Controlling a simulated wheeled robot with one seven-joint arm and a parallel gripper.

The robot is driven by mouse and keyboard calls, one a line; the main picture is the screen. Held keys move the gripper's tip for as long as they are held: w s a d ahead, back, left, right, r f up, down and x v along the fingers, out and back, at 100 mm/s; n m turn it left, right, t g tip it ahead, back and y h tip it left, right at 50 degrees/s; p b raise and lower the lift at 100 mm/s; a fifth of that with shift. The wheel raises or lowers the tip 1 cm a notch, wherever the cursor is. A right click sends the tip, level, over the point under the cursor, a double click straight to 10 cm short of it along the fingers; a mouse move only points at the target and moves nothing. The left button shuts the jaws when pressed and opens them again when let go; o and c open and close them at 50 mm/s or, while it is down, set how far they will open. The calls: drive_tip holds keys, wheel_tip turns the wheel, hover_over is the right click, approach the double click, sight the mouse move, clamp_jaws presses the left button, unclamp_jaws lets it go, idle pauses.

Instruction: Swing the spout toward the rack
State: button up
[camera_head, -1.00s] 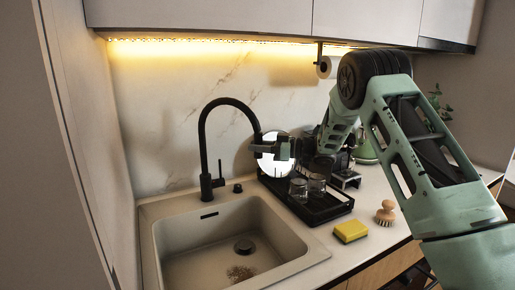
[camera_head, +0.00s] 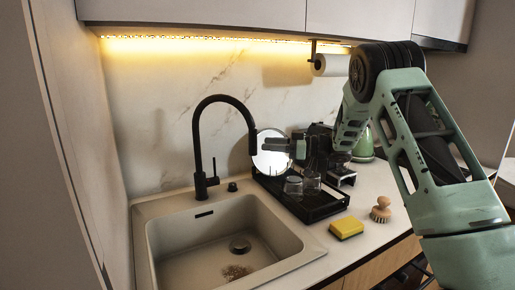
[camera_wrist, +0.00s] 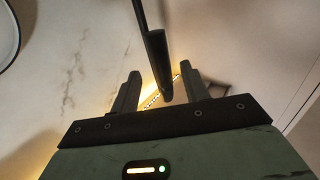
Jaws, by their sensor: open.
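The black gooseneck faucet stands behind the sink, its spout (camera_head: 224,99) arching to the right. The spout's end hangs just left of the white plate at the rack's back left. In the wrist view the spout's end (camera_wrist: 157,65) appears between my fingers, with space on both sides. The black dish rack (camera_head: 314,211) stands right of the sink and holds the plate (camera_head: 272,160) and glasses (camera_head: 293,187). My gripper (camera_head: 264,147) is open, just right of the spout's end and in front of the plate; it also shows in the wrist view (camera_wrist: 160,76).
The sink (camera_head: 170,235) is empty except for a brownish patch near the drain. A paper towel roll (camera_head: 331,65) hangs under the cabinet. A green kettle (camera_head: 364,146) stands behind my arm.

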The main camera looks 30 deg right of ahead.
drive_tip(key=b+v, duration=0.2)
drive_tip(key=v, duration=0.9)
drive_tip(key=shift+s, duration=0.15)
